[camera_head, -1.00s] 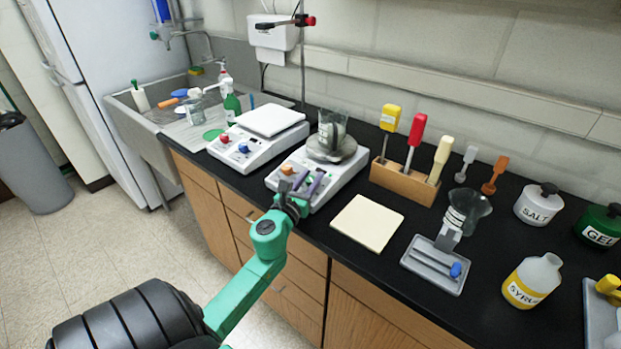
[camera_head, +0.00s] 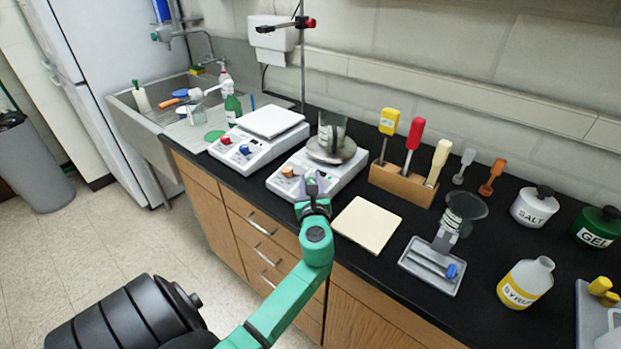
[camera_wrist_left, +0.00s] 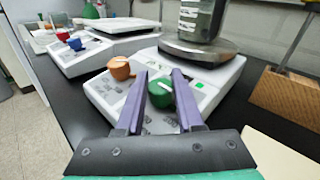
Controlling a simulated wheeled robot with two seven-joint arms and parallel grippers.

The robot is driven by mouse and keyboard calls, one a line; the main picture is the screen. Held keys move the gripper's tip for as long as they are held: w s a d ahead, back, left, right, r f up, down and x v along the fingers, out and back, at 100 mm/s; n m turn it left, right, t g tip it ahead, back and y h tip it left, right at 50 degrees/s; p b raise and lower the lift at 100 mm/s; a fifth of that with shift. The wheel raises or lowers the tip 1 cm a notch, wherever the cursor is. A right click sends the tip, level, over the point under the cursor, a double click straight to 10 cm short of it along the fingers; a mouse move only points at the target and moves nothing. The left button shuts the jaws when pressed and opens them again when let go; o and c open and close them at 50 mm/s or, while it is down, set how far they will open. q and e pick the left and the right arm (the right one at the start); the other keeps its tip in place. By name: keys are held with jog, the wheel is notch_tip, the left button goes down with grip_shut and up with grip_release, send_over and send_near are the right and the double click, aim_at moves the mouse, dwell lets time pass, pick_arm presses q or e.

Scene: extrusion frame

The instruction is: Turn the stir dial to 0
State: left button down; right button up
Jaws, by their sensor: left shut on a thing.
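The white hot-plate stirrer (camera_head: 346,177) stands on the black bench and also shows in the left wrist view (camera_wrist_left: 222,78). Its front has an orange dial (camera_wrist_left: 120,68) on the left and a green dial (camera_wrist_left: 161,95) on the right, each with a pale pointer line. My left gripper (camera_head: 313,181) is at the front of the stirrer, its purple fingers (camera_wrist_left: 160,85) shut on the green dial. The green dial's pointer slants toward the upper left in the wrist view. My right gripper is not in view.
A beaker (camera_head: 331,133) stands on the stirrer's round plate. A second device (camera_head: 262,147) with red and blue dials stands to the left. A wooden tool rack (camera_head: 404,184) and a cream square pad (camera_head: 366,223) lie to the right.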

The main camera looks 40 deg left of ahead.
pick_arm(q)
jog(key=n+g+y, duration=0.2)
jog(key=n+g, duration=0.2)
jog(key=shift+y, duration=0.3)
jog(key=shift+n+g+y, duration=0.5)
jog(key=shift+n+g, duration=0.8)
jog(key=shift+g, duration=0.9)
jog(key=c, duration=0.5)
grip_release()
jog(key=shift+c, duration=0.2)
